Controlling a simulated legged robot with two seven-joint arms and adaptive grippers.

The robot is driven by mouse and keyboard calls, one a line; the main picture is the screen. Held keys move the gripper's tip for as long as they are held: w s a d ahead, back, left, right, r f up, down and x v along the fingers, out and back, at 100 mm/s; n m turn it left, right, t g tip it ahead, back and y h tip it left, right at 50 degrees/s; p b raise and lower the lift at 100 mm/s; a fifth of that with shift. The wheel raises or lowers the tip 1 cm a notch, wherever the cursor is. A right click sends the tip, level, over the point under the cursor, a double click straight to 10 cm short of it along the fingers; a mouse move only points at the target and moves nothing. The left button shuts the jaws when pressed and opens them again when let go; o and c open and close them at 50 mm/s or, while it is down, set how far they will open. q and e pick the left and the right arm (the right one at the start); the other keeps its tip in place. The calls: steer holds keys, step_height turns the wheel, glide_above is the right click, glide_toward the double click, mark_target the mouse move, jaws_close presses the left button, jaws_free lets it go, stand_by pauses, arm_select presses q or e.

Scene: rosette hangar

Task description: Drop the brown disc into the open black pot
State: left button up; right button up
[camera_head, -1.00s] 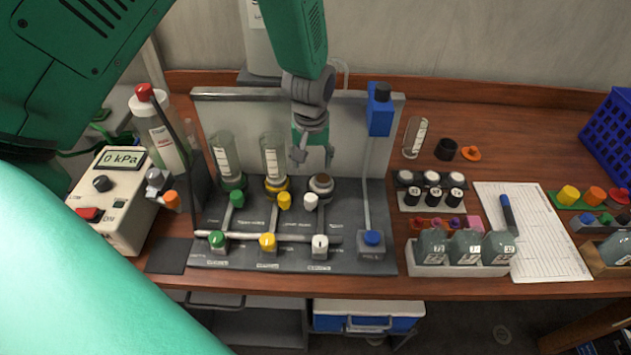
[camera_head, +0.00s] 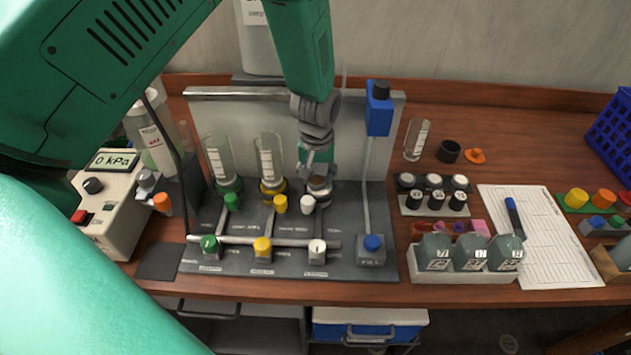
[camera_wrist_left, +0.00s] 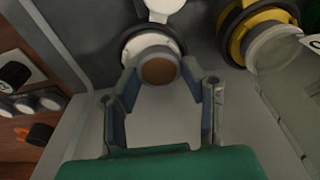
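The brown disc (camera_wrist_left: 158,70) shows in the left wrist view, seated in a round grey collar at the third station of the panel, the one with no glass tube. My left gripper (camera_head: 318,172) is down at this station in the head view. In the left wrist view its fingers (camera_wrist_left: 160,82) are apart, one on each side of the collar; whether the tips touch it is unclear. The head view hides most of the disc behind the gripper. The open black pot (camera_head: 448,151) stands empty-looking on the bench, right of the panel. My right gripper is out of view.
Two glass tubes (camera_head: 269,160) stand left of the gripper. A blue block on a post (camera_head: 379,110) rises between gripper and pot. A clear glass (camera_head: 416,139) and an orange cap (camera_head: 474,156) flank the pot. Black-topped vials (camera_head: 436,201) stand in front.

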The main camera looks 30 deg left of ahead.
mark_target(322, 181)
arm_select(q)
steer(key=shift+s+d+r, duration=0.1)
steer(key=shift+d+r, duration=0.1)
steer(key=shift+d, duration=0.45)
steer(key=shift+d+r, duration=0.1)
steer(key=shift+d, duration=0.1)
steer(key=shift+c, duration=1)
steer(key=shift+r, duration=0.2)
steer(key=shift+c, duration=0.4)
steer(key=shift+a+r+p, duration=0.1)
steer(key=shift+r+p, duration=0.05)
steer(key=shift+p, duration=0.25)
jaws_close()
steer(key=shift+a+r+p, duration=0.5)
steer(key=shift+a+p, duration=0.05)
steer(key=shift+p, duration=0.1)
steer(key=shift+d+r+p, duration=0.15)
steer(key=shift+r+p, duration=0.25)
steer(key=shift+r, duration=0.05)
steer(key=shift+d+r, duration=0.1)
steer(key=shift+d, duration=0.35)
steer(key=shift+a, duration=0.1)
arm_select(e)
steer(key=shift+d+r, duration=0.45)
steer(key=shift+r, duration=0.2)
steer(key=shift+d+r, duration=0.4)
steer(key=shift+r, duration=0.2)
